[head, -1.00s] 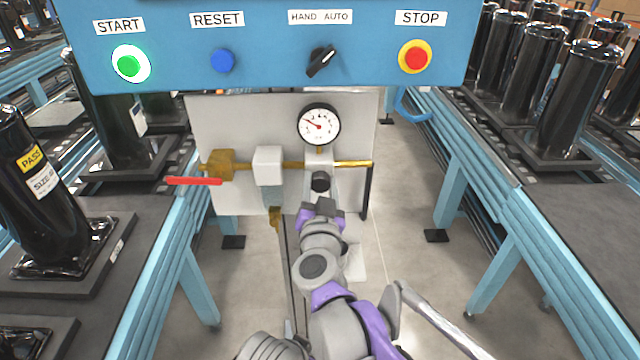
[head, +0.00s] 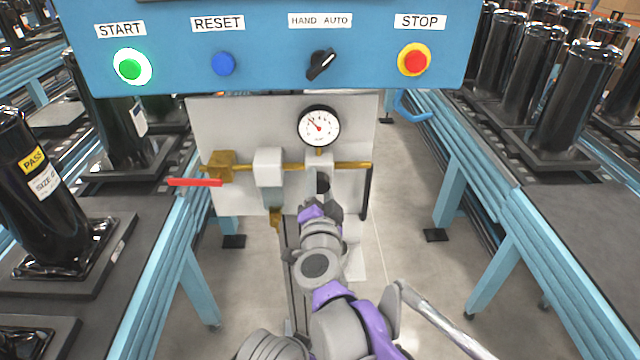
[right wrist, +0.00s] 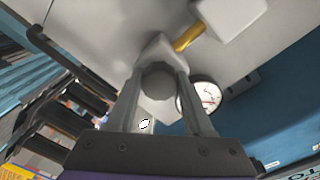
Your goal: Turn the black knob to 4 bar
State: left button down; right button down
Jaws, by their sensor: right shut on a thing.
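The black knob (head: 322,186) sits below the white regulator body under the round pressure gauge (head: 319,127). My right gripper (head: 320,197) is at the knob from below and hides part of it. In the right wrist view the knob (right wrist: 158,80) is between the two fingers, and the gripper is shut on it. The gauge needle points to the upper left; its numbers are too small to read surely. The gauge also shows in the right wrist view (right wrist: 201,97). My left gripper is not in view.
A brass pipe (head: 340,165) runs across the grey panel (head: 225,120), with a red lever (head: 195,182) at its left. The blue control box (head: 270,75) hangs above. Conveyors with black cylinders stand on both sides. Floor is free between them.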

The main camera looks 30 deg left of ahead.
jog(key=m, duration=0.4)
jog(key=shift+m, duration=0.3)
dwell(0.3)
jog(key=shift+c, duration=1.4)
grip_release()
jog(key=v, duration=1.1)
jog(key=shift+w, duration=0.1)
